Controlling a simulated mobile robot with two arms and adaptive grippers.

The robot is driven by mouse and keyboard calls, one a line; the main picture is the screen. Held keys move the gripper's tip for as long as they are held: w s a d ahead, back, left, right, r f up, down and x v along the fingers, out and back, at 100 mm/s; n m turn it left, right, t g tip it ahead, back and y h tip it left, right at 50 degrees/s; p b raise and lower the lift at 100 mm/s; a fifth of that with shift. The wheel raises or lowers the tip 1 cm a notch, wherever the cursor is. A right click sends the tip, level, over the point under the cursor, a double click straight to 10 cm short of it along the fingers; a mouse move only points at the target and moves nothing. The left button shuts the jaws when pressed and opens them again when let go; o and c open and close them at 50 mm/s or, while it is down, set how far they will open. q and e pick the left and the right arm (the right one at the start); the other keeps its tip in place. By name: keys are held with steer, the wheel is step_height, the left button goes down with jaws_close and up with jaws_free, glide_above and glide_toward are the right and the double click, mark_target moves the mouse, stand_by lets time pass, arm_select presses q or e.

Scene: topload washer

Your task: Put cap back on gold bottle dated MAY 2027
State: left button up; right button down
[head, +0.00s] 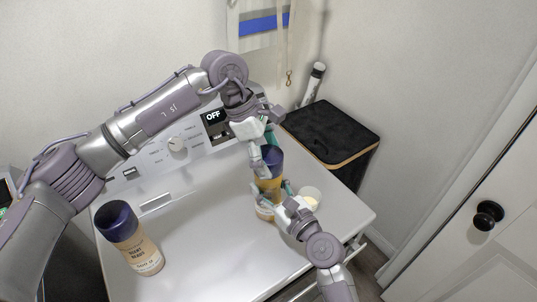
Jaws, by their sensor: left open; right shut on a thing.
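A gold bottle (268,185) stands on the washer top near the middle right, partly hidden by my grippers. A dark blue cap (272,160) is at its top; I cannot tell whether it is seated. My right gripper (274,191) reaches up from below and is shut on the gold bottle's body. My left gripper (263,156) comes down from above, open, with its fingers beside the cap. A second bottle (132,243), tan with a dark blue cap, stands at the left front. Its label is too small to read, and no date is legible on the gold bottle.
A small pale round container (309,198) stands right of my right gripper. The washer top (205,225) is clear between the two bottles. The control panel (178,146) runs along the back. A black bin (330,135) stands beyond the right edge, and a white door (470,240) is at right.

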arm_select(q)
steer(key=v, duration=1.2)
arm_select(e)
steer(key=shift+c, duration=1.5)
jaws_free()
steer(key=shift+s+d, duration=0.1)
steer(key=v, duration=1.1)
steer(key=shift+s+d, duration=0.25)
arm_select(q)
steer(key=shift+d, duration=0.1)
arm_select(e)
steer(key=shift+s, duration=0.1)
